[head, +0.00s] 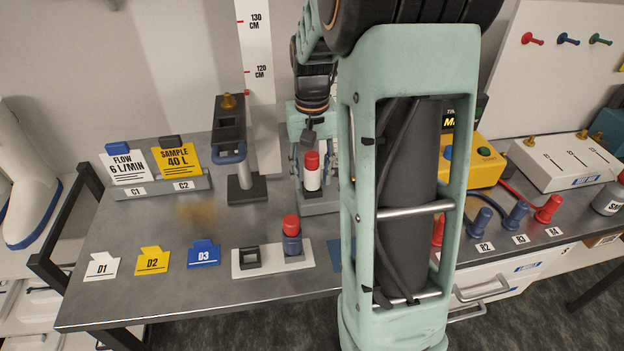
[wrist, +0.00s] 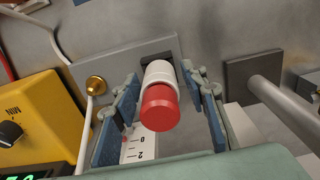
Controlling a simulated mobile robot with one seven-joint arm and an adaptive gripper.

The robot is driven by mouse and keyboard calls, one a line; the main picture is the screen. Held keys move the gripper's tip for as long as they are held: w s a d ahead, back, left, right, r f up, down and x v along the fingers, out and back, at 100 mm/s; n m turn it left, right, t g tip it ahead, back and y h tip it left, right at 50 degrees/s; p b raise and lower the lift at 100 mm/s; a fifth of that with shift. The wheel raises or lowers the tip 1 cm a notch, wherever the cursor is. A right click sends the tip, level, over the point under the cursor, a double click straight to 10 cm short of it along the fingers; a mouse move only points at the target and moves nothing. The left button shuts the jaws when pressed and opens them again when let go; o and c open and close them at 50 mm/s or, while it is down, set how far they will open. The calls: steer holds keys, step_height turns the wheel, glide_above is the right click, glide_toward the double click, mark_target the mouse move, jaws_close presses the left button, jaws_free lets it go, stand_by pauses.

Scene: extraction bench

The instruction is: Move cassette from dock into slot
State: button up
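A white cassette with a red cap (head: 312,176) stands in a grey dock (head: 318,206). In the wrist view the cassette (wrist: 160,103) sits at a dark square opening in the grey dock plate (wrist: 110,62). My gripper (head: 312,166) is over it; in the wrist view its blue-padded fingers (wrist: 160,88) are open on either side, with gaps to the cassette. A dark blue cassette with a red cap (head: 292,238) stands at the right end of a white plate (head: 273,268). A dark square slot frame (head: 249,257) beside it is empty.
A grey post stand (head: 246,188) is left of my gripper. Signs (head: 150,162) and tags D1, D2 and D3 (head: 203,254) stand on the left bench. A yellow box (head: 472,160) with a hose is to the right. My arm hides the bench centre.

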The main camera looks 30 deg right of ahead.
mark_target(312, 154)
jaws_close()
steer(key=shift+r, duration=0.2)
steer(key=shift+r+p, duration=2.05)
steer(key=shift+r, duration=0.45)
step_height(312, 154, up, 5)
steer(key=p, duration=0.4)
steer(key=shift+f+p, duration=0.15)
steer(key=shift+p, duration=0.2)
steer(key=shift+d+f, duration=0.15)
